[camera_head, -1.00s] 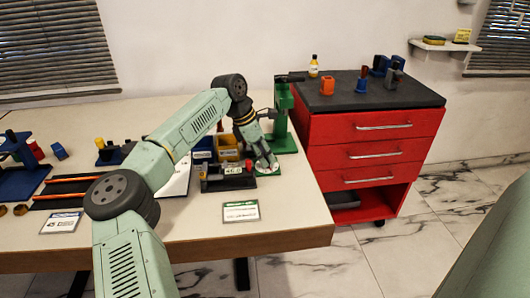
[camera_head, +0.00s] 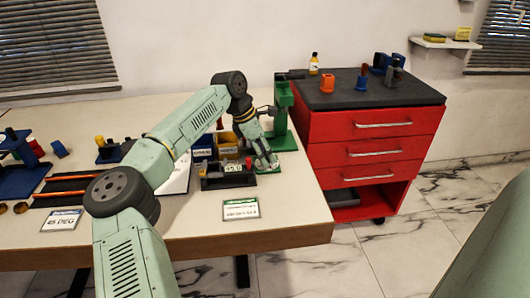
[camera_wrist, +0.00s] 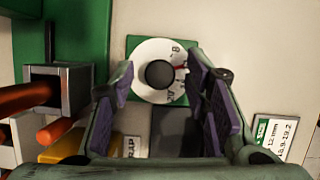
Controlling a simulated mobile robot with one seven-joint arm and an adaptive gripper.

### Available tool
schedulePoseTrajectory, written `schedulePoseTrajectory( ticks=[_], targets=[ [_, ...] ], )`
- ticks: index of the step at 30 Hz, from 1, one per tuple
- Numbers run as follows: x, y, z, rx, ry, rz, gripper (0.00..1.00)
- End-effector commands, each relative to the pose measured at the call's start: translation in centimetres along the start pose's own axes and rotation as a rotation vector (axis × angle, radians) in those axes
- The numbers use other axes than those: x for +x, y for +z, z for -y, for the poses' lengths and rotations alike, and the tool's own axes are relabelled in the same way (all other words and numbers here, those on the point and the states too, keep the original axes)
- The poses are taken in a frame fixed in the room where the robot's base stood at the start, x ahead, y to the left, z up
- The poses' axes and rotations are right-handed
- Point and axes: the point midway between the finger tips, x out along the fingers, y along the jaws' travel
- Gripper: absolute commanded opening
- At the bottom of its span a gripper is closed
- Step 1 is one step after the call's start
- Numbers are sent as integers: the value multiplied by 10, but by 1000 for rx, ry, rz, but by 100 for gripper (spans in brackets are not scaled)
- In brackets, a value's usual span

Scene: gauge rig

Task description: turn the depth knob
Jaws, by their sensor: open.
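The depth knob (camera_wrist: 159,75) is a dark round knob at the middle of a white numbered dial (camera_wrist: 143,53) with a red mark on its right side. The dial sits on a green plate (camera_wrist: 132,44). In the wrist view my gripper (camera_wrist: 160,80) is open, with one purple-padded finger on each side of the dial. I cannot tell whether the fingers touch it. In the head view my gripper (camera_head: 268,163) hangs low over the right part of the table and mostly hides the knob.
A green stand (camera_head: 282,115) rises just behind my gripper. A dark block with a small display (camera_head: 233,168) and a yellow bin (camera_head: 228,141) are to its left. A label card (camera_head: 240,208) lies in front. A red drawer cabinet (camera_head: 365,135) stands to the right.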

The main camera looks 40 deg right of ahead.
Motion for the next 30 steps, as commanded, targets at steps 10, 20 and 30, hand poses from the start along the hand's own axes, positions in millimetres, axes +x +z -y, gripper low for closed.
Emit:
schedulePoseTrajectory(
  ticks=[10,20,30],
  targets=[
    [-60,0,-1,0,4,0,42],
    [-112,0,0,-1,2,0,42],
    [-119,0,0,0,0,1,42]
  ],
)
